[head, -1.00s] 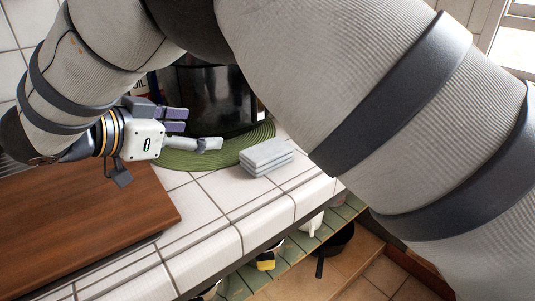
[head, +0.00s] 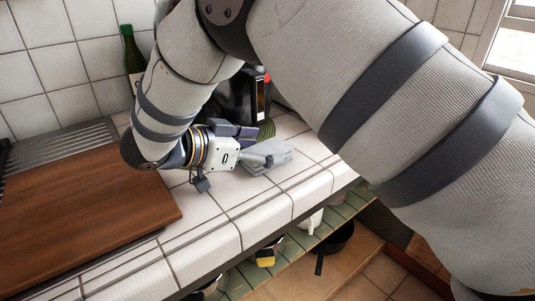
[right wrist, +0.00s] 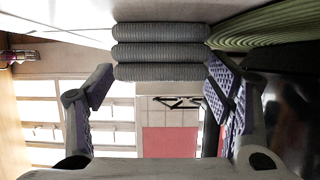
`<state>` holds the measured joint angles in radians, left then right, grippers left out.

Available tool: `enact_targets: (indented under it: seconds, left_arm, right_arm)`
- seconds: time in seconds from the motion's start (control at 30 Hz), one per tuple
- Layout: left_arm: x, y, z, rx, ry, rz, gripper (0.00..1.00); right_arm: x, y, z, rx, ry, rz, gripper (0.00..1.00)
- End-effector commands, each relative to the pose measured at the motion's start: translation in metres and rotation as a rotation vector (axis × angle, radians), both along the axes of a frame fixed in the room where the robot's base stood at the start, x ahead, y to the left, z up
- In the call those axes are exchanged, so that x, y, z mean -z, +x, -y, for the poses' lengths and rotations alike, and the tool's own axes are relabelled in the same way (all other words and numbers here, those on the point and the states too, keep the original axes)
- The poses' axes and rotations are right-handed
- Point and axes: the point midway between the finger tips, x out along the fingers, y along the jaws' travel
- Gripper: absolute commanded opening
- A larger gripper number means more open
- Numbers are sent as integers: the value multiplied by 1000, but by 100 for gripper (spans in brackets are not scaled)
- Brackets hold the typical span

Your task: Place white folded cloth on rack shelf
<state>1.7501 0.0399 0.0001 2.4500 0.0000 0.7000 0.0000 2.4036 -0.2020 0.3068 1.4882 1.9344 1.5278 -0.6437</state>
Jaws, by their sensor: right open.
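The folded cloth (head: 281,151) is pale grey-white and lies on the white tiled counter near its front edge. In the right wrist view, the cloth (right wrist: 161,53) shows as three stacked ribbed layers between and just beyond the fingers. My right gripper (head: 254,146) is open, low over the counter and pointing right at the cloth; it partly hides the cloth. In the right wrist view, the gripper (right wrist: 158,90) has its fingers apart, one on each side of the cloth. A green slatted rack shelf (head: 290,262) is below the counter. My left gripper is not in view.
A green round mat (head: 267,130) lies behind the cloth. A wooden board (head: 80,210) fills the left. The shelf holds a black pan (head: 341,237), a white item (head: 312,222) and a yellow item (head: 265,259).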

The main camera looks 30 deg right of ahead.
Motion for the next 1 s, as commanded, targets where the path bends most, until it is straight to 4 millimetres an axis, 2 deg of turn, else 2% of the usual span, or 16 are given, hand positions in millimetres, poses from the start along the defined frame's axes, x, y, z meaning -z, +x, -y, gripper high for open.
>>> enact_targets:
  seconds: [0.07, 0.1, 0.3, 0.37, 0.4, 0.67, 0.83, 1.0]
  left_arm:
    - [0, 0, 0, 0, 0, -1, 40]
    - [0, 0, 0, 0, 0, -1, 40]
    - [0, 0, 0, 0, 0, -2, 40]
    - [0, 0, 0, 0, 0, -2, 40]
    - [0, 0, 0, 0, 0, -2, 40]
    - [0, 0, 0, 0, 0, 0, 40]
    - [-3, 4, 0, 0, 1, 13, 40]
    - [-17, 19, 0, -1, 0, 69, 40]
  right_arm:
    - [1, 0, 0, 0, 0, -1, 73]
    - [1, 0, 0, 0, 0, -1, 69]
    - [0, 0, -1, 0, 0, -1, 26]
    - [0, 0, -1, 0, 0, -1, 26]
    - [0, 0, 0, 0, 0, -1, 22]
    - [-4, 0, -1, -1, 0, 1, 22]
    - [-33, 0, -1, 0, 1, 6, 22]
    - [-79, -29, -19, -4, 0, 16, 22]
